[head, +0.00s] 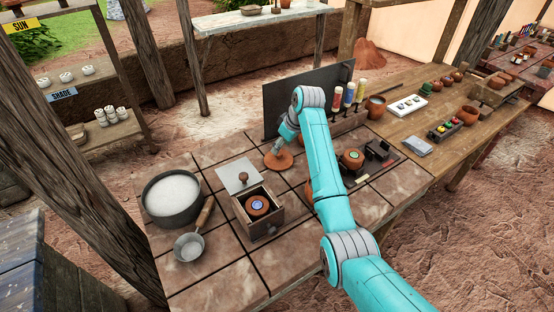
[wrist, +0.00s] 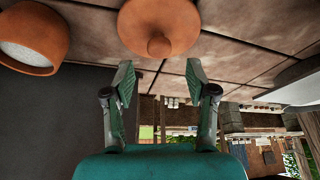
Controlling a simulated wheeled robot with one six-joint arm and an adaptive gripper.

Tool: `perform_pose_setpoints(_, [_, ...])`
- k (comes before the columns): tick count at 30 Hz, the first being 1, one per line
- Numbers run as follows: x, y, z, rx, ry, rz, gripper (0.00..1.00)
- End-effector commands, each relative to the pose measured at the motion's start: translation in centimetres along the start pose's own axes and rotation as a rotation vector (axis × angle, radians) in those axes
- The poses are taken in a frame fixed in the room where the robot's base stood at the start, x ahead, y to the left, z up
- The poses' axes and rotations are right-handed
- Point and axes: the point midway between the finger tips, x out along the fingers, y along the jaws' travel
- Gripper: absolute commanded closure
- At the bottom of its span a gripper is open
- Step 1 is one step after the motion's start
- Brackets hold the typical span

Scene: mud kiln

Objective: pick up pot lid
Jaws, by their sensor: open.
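The pot lid (head: 279,161) is a flat round terracotta disc lying on the tiled table, just below the end of my arm in the head view. In the wrist view the lid (wrist: 158,20) is at the top middle, its round knob (wrist: 159,46) facing my gripper. My gripper (wrist: 160,70) is open and empty, with the two green-padded fingers apart. The knob lines up with the gap between them, slightly beyond the fingertips. In the head view my gripper (head: 277,151) is small and partly merges with the lid.
A dark upright panel (head: 300,100) stands close behind my arm. A wooden box (head: 258,215) holding a round brown piece, a pan (head: 174,196) of white material and a ladle (head: 190,246) lie to the left. A terracotta bowl (wrist: 36,40) shows upper left in the wrist view.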

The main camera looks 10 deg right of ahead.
Motion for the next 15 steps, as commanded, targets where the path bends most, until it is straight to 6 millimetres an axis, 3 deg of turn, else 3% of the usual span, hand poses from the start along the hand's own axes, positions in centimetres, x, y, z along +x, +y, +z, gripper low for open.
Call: perform_pose_setpoints(15, [5.2,-0.1,0.6,0.0,0.0,0.0,0.43])
